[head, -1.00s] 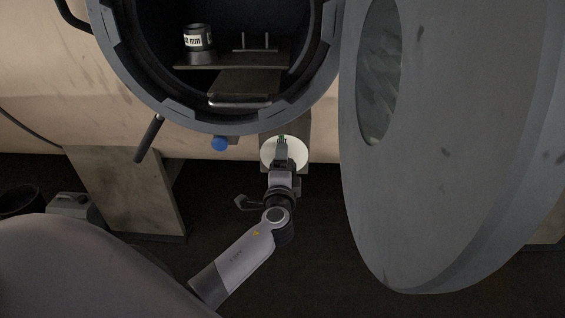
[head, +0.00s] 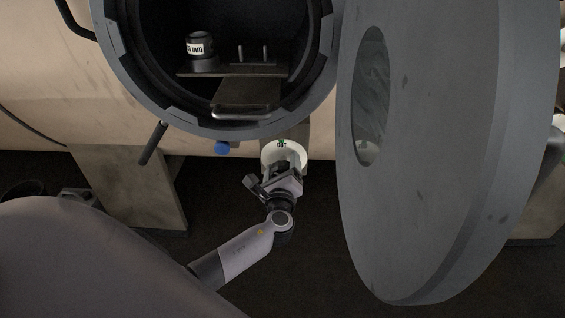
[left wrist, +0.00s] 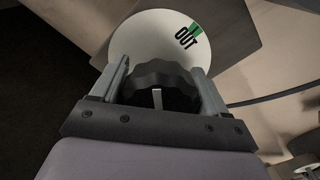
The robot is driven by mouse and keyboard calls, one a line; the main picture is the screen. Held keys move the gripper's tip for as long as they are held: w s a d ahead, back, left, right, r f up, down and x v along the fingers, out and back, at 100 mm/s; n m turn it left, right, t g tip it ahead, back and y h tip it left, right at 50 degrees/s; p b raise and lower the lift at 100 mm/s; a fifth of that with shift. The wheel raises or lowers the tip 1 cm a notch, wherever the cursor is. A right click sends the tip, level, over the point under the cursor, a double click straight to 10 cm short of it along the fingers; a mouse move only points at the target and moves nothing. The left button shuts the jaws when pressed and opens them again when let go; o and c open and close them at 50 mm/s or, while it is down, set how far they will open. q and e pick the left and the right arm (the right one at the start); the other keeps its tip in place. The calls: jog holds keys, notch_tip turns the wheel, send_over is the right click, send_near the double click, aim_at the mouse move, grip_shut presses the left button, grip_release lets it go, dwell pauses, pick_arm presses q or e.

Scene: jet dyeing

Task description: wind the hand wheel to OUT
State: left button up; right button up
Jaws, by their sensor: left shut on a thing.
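The hand wheel (left wrist: 165,74) is a dark, scalloped knob in front of a pale round dial plate (left wrist: 140,38). The plate carries a green mark and the word OUT (left wrist: 187,37), at the upper right in the left wrist view. A short white line (left wrist: 157,98) shows on the knob, on the side away from OUT. In the head view the dial plate (head: 270,154) sits below the round vessel mouth, OUT at its top. My left gripper (head: 281,168) is shut on the hand wheel, one finger on each side (left wrist: 160,84). My right gripper is not in view.
The big open grey door (head: 440,170) stands close to the right of my left arm. A blue knob (head: 222,148) and a dark lever (head: 153,142) are left of the dial. Inside the vessel a labelled cylinder (head: 200,50) stands on a shelf.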

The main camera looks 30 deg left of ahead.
pick_arm(q)
jog(key=m+p, duration=0.2)
jog(key=m, duration=0.3)
jog(key=shift+r+p, duration=0.1)
jog(key=shift+p, duration=0.3)
jog(key=shift+d+m+p, duration=0.1)
jog(key=shift+m+p, duration=0.75)
jog(key=shift+m, duration=1.25)
jog(key=o, duration=1)
jog(key=shift+c, duration=0.2)
jog(key=v, duration=0.7)
jog(key=shift+s, duration=0.1)
